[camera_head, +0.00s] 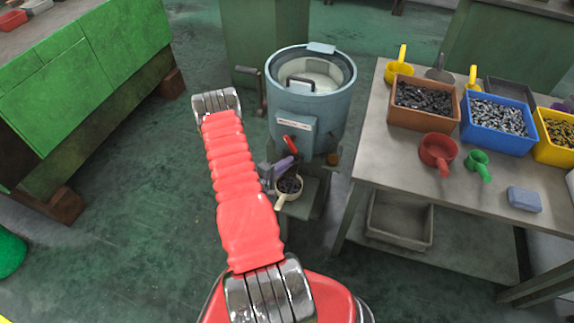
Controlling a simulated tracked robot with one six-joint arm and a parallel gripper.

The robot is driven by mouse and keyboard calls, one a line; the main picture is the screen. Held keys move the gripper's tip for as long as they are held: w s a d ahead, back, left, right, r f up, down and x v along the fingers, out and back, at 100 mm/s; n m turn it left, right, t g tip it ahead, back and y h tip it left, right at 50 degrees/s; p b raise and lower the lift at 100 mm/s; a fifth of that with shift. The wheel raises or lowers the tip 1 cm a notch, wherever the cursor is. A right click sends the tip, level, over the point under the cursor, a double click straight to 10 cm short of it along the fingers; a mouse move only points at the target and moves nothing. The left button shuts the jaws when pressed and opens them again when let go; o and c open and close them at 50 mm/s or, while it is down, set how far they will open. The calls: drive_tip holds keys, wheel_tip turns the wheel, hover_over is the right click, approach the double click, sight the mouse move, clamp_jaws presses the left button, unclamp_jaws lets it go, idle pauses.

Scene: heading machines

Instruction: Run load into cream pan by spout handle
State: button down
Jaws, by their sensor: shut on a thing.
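The blue-grey drum machine (338,107) stands at the centre with an open top. A purple spout handle (284,163) sticks out low on its front. My gripper (270,173), small and partly hidden by my red arm, is at this handle and appears shut on it. The cream pan (281,202) sits just below, under the spout area, with dark small pieces (289,185) in it. Its cream handle points down and left. The spout mouth itself is hard to make out.
A red lever (290,140) is just above the purple handle. A crank (248,72) is on the drum's left. At right, a table (395,165) holds bins of parts, a red pan (438,150), a green pan (477,161) and a blue-grey block (524,199). Green floor is open at left.

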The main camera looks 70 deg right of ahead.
drive_tip(key=c, duration=1.8)
unclamp_jaws()
drive_tip(key=shift+c, duration=0.2)
drive_tip(key=v, duration=1.3)
drive_tip(key=shift+a, duration=0.35)
drive_tip(key=shift+w, duration=0.15)
